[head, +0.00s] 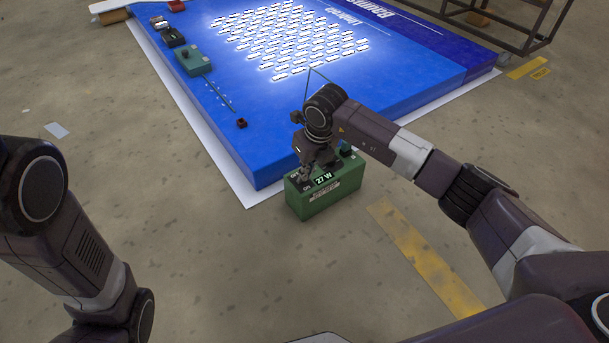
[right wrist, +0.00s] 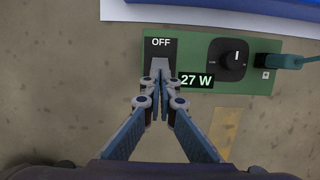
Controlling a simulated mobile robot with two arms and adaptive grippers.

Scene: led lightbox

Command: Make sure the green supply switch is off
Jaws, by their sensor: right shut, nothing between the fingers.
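The green supply box (head: 335,196) stands on the floor at the panel's near corner. Its display (head: 323,179) reads 27 W, also in the right wrist view (right wrist: 197,80). The dark switch plate (right wrist: 152,48) on its top is marked OFF at its far end; ON shows at the near end in the head view. My right gripper (right wrist: 160,78) is shut and empty, its fingertips over the switch plate. The fingers hide much of the switch, so its position and any contact are unclear. My left gripper is not in view; only the left arm shows.
The blue panel (head: 228,130) lies behind the box with its rows of LEDs (head: 290,40) lit white. A black knob (right wrist: 232,58) and a plugged cable (right wrist: 290,62) are on the box's right side. Another green box (head: 192,62) sits on the panel.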

